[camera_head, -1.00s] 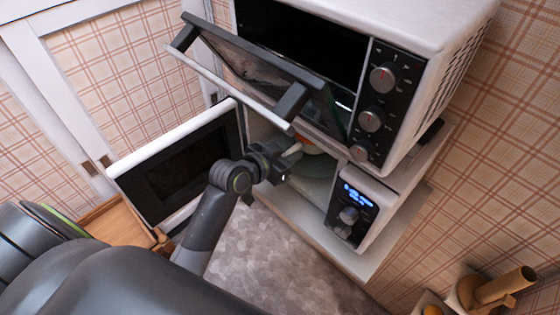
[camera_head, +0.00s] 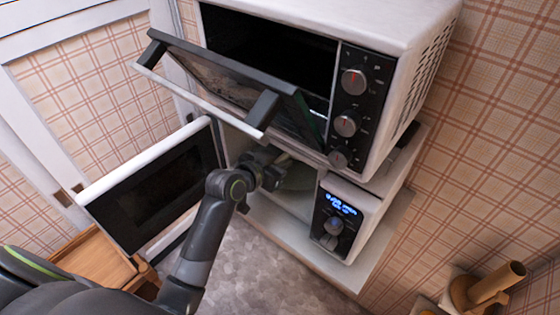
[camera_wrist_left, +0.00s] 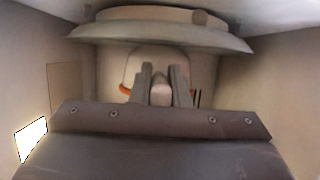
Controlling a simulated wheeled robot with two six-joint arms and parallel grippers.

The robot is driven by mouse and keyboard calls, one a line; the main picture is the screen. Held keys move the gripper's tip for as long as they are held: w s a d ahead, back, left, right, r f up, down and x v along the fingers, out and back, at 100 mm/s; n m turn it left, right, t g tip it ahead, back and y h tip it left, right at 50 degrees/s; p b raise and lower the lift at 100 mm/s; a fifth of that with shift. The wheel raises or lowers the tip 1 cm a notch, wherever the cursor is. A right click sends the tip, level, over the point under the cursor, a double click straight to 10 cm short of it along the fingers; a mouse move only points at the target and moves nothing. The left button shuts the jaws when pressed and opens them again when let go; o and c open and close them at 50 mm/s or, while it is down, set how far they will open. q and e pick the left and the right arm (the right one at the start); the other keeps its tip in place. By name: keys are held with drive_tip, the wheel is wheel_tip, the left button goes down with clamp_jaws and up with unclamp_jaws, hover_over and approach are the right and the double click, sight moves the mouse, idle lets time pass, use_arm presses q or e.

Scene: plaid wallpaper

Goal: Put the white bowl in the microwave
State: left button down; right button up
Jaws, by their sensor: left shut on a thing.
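The microwave (camera_head: 369,201) is the lower white appliance, its door (camera_head: 150,190) swung open to the left. My left gripper (camera_head: 277,168) reaches into its cavity. In the left wrist view, the fingers (camera_wrist_left: 161,88) are shut on a pale thing, apparently the white bowl (camera_wrist_left: 141,64), which is only partly visible. Orange marks show on both sides of it. The wrist picture seems upside down, with the round turntable (camera_wrist_left: 160,34) across its top. I cannot tell whether the bowl touches the turntable. In the head view the bowl is hidden by the gripper and the upper oven's door. My right gripper is out of view.
A toaster oven (camera_head: 410,30) stands on top of the microwave. Its open door (camera_head: 225,82) hangs over the microwave opening, close above my left gripper. The cavity walls (camera_wrist_left: 285,85) are near on both sides. A wooden holder (camera_head: 490,290) stands at the lower right.

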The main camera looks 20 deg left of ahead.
use_arm(q)
drive_tip(key=shift+f, duration=0.25)
idle(0.3)
drive_tip(key=c, duration=1.3)
unclamp_jaws()
drive_tip(key=shift+f, duration=0.15)
drive_tip(key=shift+s+b, duration=0.1)
drive_tip(key=shift+b, duration=0.2)
drive_tip(key=b+v, duration=0.2)
drive_tip(key=v, duration=1.5)
drive_tip(key=shift+b, duration=0.3)
drive_tip(key=shift+s, duration=0.15)
